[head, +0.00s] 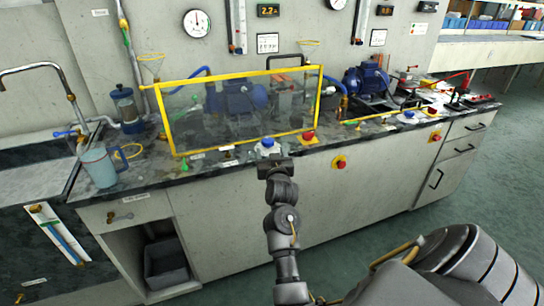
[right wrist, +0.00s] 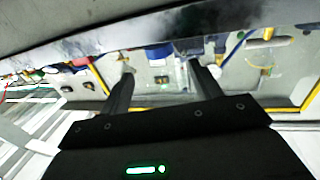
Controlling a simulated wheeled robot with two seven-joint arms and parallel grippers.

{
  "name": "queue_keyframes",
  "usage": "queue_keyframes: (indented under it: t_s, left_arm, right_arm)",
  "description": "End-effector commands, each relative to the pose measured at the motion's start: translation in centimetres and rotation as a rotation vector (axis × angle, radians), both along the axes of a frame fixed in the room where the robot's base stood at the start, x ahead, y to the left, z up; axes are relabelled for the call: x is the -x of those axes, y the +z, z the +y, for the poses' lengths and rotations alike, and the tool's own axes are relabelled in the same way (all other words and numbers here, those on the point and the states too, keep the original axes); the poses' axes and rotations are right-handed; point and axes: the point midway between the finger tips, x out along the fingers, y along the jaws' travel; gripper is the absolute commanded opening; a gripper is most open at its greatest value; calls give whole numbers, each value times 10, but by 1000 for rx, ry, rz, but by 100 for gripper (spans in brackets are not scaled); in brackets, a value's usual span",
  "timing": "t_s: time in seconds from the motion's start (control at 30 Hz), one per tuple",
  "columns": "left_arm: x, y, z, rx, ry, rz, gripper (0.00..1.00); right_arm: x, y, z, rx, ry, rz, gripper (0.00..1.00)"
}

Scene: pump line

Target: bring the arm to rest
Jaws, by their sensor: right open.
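My right arm (head: 284,222) reaches up from the bottom middle of the head view to the front edge of the bench. My right gripper (head: 275,163) is at that edge, just in front of a blue knob on a white base (head: 267,147). In the head view I cannot tell whether it touches the edge or the knob. In the right wrist view the two fingers of the right gripper (right wrist: 160,72) stand apart, with nothing held between them. My left gripper is not in view.
A yellow-framed clear guard (head: 169,127) stands on the bench behind the gripper, with a blue pump behind it. A red button (head: 308,136) is right of the gripper. A blue mug (head: 98,167) stands at the left. Open floor (head: 466,208) lies at the right.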

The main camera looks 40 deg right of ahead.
Motion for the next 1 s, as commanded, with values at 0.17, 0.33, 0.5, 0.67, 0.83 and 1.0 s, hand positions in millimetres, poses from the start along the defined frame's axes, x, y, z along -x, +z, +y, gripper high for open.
queue_keyframes:
  t_s: [0.17, 0.33, 0.5, 0.67, 0.83, 1.0]
  left_arm:
    - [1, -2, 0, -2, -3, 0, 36]
    - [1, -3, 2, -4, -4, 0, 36]
    - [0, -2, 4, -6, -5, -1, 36]
    - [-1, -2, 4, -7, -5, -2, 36]
    - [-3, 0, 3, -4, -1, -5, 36]
    - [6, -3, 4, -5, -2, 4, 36]
  right_arm:
    - [14, 0, 8, 1, 0, -1, 64]
    - [16, 0, 10, 0, 0, 0, 64]
    - [16, 0, 10, 0, 0, 0, 64]
    - [16, 0, 10, 0, -1, 0, 64]
    - [15, -3, 12, 0, 6, 8, 64]
    - [1, -44, 33, -14, 72, 95, 64]
